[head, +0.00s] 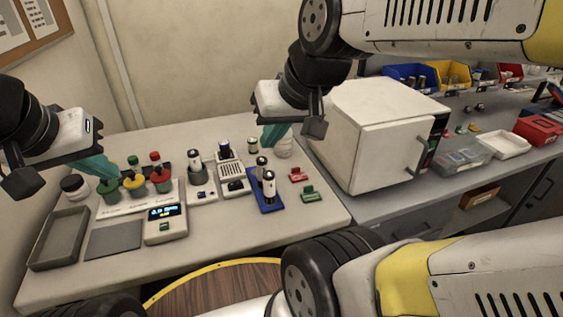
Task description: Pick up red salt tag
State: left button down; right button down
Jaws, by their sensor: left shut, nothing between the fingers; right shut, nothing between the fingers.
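A small red tag-like piece (298,175) lies on the bench, right of the blue tray; it looks like the red salt tag, but no lettering is readable. A similar green piece (310,194) lies just in front of it. My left gripper (109,177), with teal fingers, is shut and empty at the left, near the bottles with coloured caps and well away from the red tag. My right gripper (268,145), also with teal fingers, is shut and empty above the back of the bench, behind and left of the red tag, apart from it.
A blue tray (258,203) holds dark-and-white cylinders. Left of it are a white rack (232,178), a scale with a lit display (165,225) and a grey tray (58,240). A white box-shaped appliance (372,135) stands at right. Bare bench lies around the tags' front.

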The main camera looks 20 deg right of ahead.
aim_at(297, 176)
jog(key=l+z, duration=0.15)
jog(key=z, duration=0.2)
jog(key=l+z, duration=0.2)
jog(key=z, duration=0.2)
